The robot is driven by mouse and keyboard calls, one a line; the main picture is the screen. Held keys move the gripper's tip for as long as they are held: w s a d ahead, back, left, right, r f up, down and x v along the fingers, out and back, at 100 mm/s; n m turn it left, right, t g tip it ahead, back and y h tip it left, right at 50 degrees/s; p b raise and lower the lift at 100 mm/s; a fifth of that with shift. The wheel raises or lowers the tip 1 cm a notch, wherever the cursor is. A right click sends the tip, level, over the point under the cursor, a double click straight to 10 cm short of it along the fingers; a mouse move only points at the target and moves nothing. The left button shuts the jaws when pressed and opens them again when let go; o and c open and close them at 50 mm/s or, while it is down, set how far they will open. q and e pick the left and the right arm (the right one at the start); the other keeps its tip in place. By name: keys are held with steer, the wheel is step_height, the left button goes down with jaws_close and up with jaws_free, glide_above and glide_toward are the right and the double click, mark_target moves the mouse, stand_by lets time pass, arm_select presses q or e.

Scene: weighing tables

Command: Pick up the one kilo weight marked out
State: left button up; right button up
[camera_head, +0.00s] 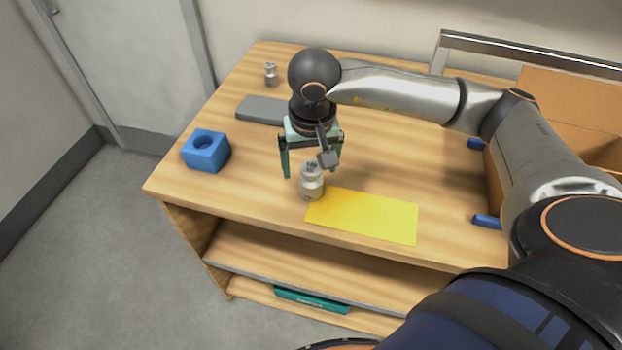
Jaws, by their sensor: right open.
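A silver metal weight (311,183) with a knobbed top stands upright on the wooden table, at the left edge of a yellow mat (370,217). A second, similar metal weight (270,74) stands at the back left of the table. I cannot read any marking on either one. My right gripper (312,174) is open, its green fingers reaching down above and around the top of the nearer weight. Whether the fingers touch it is not clear. My left gripper is not in view.
A blue block with a round hole (206,151) sits at the table's left edge. A grey flat slab (262,109) lies behind my gripper. A cardboard box (566,100) stands at the right. A green item (312,299) lies on the lower shelf.

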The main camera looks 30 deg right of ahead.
mark_target(311, 168)
steer(key=f, duration=0.3)
steer(key=w+d+f, duration=0.1)
steer(key=shift+f, duration=0.15)
jaws_close()
stand_by(0.6)
stand_by(0.4)
